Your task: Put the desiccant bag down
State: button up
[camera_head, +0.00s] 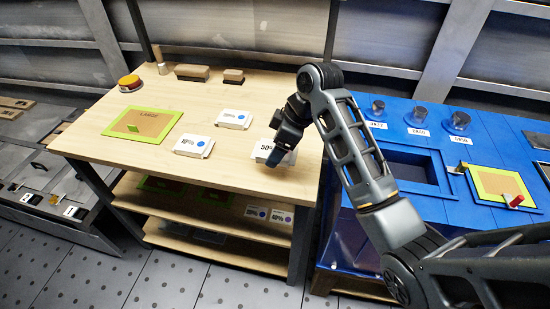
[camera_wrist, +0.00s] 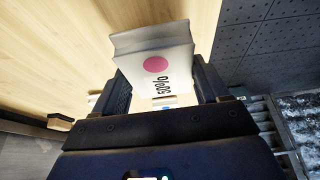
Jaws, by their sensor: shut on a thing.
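My gripper (camera_head: 277,156) is shut on a white desiccant bag (camera_head: 264,149) at the right front of the wooden table (camera_head: 120,160). In the wrist view, the bag (camera_wrist: 152,42) sits between the two dark fingers (camera_wrist: 163,88) and shows a pink dot and "50%". The bag is at or just above the table top; I cannot tell if it touches. Two more white bags, a nearer one (camera_head: 194,146) and a farther one (camera_head: 234,119), lie on the table to its left.
A green-edged board marked LARGE (camera_head: 144,123) lies on the table's left. A yellow-and-red button (camera_head: 130,83) and two brushes (camera_head: 192,72) stand behind. A blue bench (camera_head: 400,190) with metal cylinders is on the right. A lower shelf (camera_head: 215,230) holds more bags.

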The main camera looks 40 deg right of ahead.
jog(key=shift+w+a+f, duration=0.15)
jog(key=shift+a, duration=0.05)
jog(key=shift+f, duration=2.05)
jog(key=shift+f, duration=0.15)
jog(key=o, duration=1.1)
jog(key=shift+o, duration=0.2)
